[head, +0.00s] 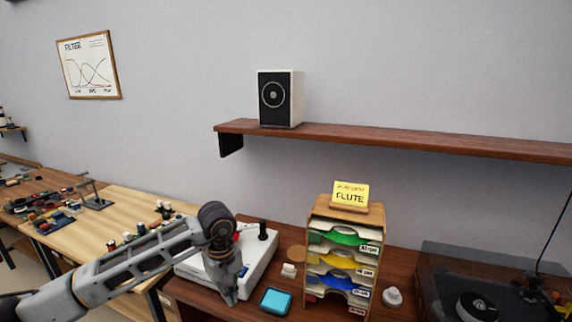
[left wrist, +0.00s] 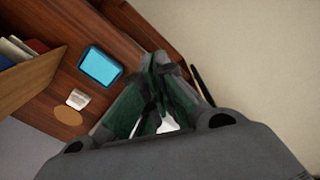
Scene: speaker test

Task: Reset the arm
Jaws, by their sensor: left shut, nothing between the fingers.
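My left arm (head: 135,262) comes in from the left in the head view. Its gripper (head: 231,298) points down at the front of the dark wooden desk, in front of a white box-shaped device (head: 258,255), part of which it hides. The gripper is shut and empty. In the left wrist view the closed fingers (left wrist: 160,115) show in the middle, with nothing held. A blue square item (head: 276,301) lies on the desk just right of the gripper; it also shows in the left wrist view (left wrist: 100,66). My right gripper is in neither view.
A wooden sorter (head: 376,232) with coloured sheets and a yellow note stands right of the gripper. A turntable (head: 440,262) is at far right. A speaker (head: 281,98) stands on the wall shelf (head: 400,137). A lighter workbench (head: 120,212) with small parts is at left.

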